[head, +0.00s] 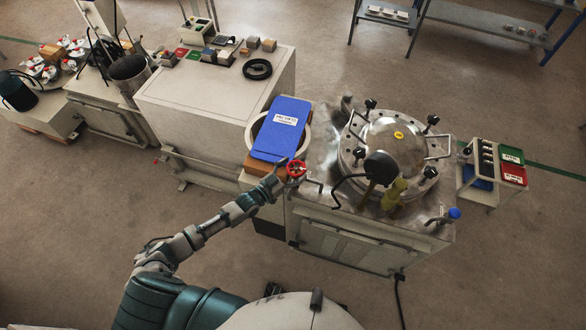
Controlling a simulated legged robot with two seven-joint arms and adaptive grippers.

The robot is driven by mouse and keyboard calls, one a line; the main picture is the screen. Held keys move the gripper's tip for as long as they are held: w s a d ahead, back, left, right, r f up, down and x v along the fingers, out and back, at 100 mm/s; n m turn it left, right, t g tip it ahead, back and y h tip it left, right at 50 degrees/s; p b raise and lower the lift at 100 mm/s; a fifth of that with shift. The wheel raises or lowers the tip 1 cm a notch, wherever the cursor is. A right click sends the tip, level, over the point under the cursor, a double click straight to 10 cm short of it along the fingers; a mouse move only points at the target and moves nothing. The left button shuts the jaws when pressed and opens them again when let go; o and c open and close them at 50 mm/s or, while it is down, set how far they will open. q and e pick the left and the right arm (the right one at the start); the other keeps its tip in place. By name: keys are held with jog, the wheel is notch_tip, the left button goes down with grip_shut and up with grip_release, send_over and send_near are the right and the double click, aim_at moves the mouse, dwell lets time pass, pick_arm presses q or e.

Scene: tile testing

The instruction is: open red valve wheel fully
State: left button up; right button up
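The small red valve wheel (297,169) is at the front left edge of the metal test bench, on a short pipe fitting. My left arm reaches up from the lower left, and its gripper (281,172) is right beside the wheel on its left side. I cannot tell whether the fingers touch the wheel or how far apart they are. My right gripper is not in view.
A blue board with a white label (281,129) lies just behind the wheel. The bench holds a round clamped vessel (392,142) and a blue-handled tap (453,214). A white cabinet (210,110) stands to the left. Floor in front is open.

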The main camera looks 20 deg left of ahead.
pick_arm(q)
jog(key=shift+o, duration=0.6)
jog(key=shift+w+d, duration=0.3)
jog(key=shift+d, duration=0.45)
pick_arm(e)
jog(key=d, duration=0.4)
pick_arm(q)
jog(key=shift+r, duration=0.1)
jog(key=b+v, duration=0.1)
jog(key=v, duration=1.7)
jog(key=x, duration=1.1)
jog(key=b+x, duration=0.1)
jog(key=x, duration=0.4)
jog(key=shift+w+a+r, duration=0.2)
jog(key=shift+w+r, duration=0.1)
jog(key=shift+w, duration=0.15)
jog(key=shift+w+d, duration=0.4)
jog(key=shift+d, duration=0.05)
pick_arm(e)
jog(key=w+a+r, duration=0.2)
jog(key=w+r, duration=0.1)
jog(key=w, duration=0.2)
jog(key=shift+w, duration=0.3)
